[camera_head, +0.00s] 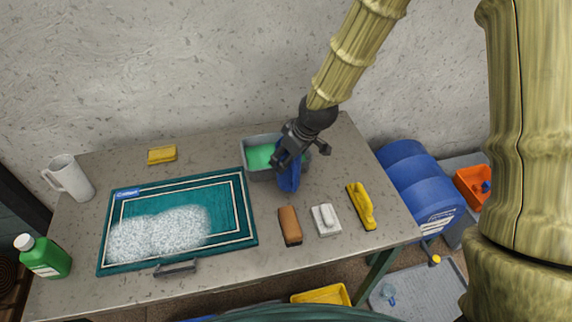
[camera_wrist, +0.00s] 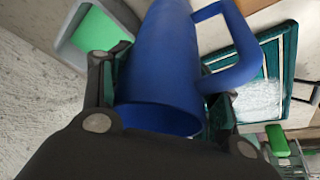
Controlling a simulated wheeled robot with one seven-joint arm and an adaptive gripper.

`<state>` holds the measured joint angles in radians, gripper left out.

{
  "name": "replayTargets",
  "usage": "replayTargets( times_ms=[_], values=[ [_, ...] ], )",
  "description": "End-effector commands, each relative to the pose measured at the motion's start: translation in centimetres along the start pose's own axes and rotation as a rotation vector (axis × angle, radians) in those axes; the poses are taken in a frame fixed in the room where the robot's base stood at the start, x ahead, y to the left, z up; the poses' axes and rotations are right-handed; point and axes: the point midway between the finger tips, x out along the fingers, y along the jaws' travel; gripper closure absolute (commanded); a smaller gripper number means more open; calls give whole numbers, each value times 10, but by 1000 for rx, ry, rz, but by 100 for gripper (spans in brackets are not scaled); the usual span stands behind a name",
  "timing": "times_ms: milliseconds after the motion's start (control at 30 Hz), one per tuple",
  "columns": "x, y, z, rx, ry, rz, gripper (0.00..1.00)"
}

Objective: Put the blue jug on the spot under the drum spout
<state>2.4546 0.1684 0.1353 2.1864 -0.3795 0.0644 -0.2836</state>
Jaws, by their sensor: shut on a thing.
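My gripper (camera_head: 284,152) is shut on the blue jug (camera_head: 289,177), just over the right side of a grey basin on the table. In the wrist view the jug (camera_wrist: 165,65) fills the middle between the fingers, with its handle at the right. The gripper partly hides the jug in the head view; I cannot tell whether it touches the basin. The blue drum (camera_head: 415,180) lies on its side right of the table. Its spout (camera_head: 434,259) has a yellow end low at the front. Below is a grey floor tray (camera_head: 425,290) with a small pale-blue thing (camera_head: 388,293).
The grey basin (camera_head: 249,143) holds green liquid. A brown brush (camera_head: 290,226), a white scrubber (camera_head: 326,220) and a yellow brush (camera_head: 361,206) lie near the table's right edge. A foamy teal rug (camera_head: 230,205), white pitcher (camera_head: 70,178) and green bottle (camera_head: 45,260) are left. An orange bin (camera_head: 470,187) is far right.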

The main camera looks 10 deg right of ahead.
Motion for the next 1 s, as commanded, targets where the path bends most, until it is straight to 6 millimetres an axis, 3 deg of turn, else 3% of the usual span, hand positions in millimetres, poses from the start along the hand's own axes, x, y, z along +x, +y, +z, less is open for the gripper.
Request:
replayTargets(
  times_ms=[533,867,900,1000],
  values=[
    [37,-2,15,-2,-1,-1,88],
    [41,-2,17,-3,2,-1,88],
    [41,-2,17,-2,1,-1,31],
    [41,-2,17,-2,1,-1,15]
  ],
)
